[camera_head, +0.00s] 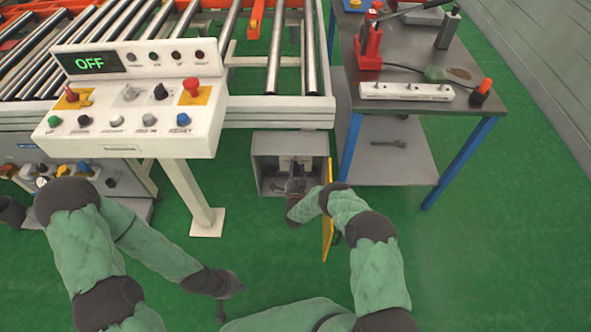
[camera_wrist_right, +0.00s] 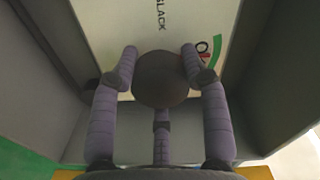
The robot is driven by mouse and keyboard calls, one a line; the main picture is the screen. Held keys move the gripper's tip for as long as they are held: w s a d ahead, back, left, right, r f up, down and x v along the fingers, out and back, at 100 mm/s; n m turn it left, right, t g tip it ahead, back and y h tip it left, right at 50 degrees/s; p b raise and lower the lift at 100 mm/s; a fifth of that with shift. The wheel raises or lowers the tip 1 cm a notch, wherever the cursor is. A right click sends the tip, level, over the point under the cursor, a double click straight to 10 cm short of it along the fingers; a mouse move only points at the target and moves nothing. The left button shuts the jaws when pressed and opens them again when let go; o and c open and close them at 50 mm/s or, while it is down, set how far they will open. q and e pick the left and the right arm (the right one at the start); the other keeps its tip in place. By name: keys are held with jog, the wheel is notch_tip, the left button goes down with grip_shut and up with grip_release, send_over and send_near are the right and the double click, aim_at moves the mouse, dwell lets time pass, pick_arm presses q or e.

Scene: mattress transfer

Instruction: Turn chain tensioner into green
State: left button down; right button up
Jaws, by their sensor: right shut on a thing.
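The chain tensioner is a dark round knob (camera_wrist_right: 160,80) in front of a pale panel (camera_wrist_right: 112,28) inside a grey box (camera_head: 259,153). The panel carries the word SLACK and part of a red and green arc (camera_wrist_right: 214,48) near the right fingertip. My right gripper (camera_wrist_right: 160,52) reaches into the box and is shut on the knob, with a finger on each side. A pointer on the knob is not visible. My left gripper (camera_head: 222,307) hangs low over the floor, away from the box; its finger opening is too small to judge.
A workbench (camera_head: 420,115) stands at the right. The green floor in front is clear.

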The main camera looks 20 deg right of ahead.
dwell(0.4)
jog(key=o, duration=1.2)
jog(key=shift+c, duration=0.2)
jog(key=v, duration=1.2)
